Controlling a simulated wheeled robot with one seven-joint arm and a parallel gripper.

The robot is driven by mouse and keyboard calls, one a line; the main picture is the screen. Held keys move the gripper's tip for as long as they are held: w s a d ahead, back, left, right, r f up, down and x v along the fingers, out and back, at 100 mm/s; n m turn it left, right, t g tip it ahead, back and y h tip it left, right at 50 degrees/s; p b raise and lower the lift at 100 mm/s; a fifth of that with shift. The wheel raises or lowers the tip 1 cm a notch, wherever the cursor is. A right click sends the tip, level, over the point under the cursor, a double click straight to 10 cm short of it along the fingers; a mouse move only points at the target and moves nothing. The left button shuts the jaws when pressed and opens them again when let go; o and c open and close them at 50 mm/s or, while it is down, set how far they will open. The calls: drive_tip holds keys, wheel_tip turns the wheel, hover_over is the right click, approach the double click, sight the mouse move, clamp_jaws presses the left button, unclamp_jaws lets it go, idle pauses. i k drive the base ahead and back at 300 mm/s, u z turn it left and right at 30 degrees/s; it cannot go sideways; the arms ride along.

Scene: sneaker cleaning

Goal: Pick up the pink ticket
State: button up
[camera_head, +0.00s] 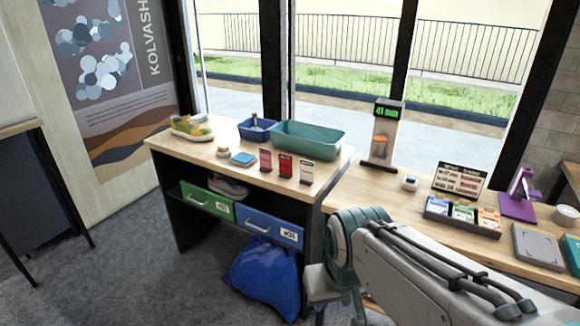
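I cannot make out a clearly pink ticket in the head view. Three small upright cards stand on the left table: a pinkish-red card (265,159), a red card (285,165) and a pale card with a dark top (306,173). On the right counter, a dark holder (461,216) carries blue, green and orange tickets. My arm crosses the lower right of the view, in front of the counter. My gripper's fingers do not show.
The left table (222,168) also bears a shoe (192,128), a blue bin (257,130) and a teal basin (306,140). A blue bag (264,277) lies on the floor below. The counter (375,194) bears a dispenser (383,135), a sign (459,180) and a purple stand (518,200).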

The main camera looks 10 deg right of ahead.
sight(266, 157)
drive_tip(key=u, duration=0.8)
drive_tip(key=k, duration=1.05)
drive_tip(key=u, duration=1)
drive_tip(key=i, duration=1.6)
drive_tip(key=z, duration=0.45)
drive_tip(key=i, duration=1.6)
drive_tip(key=z, duration=1.25)
drive_tip(key=i, duration=1)
drive_tip(key=z, duration=1.6)
drive_tip(key=i, duration=0.6)
drive_tip(key=z, duration=0.45)
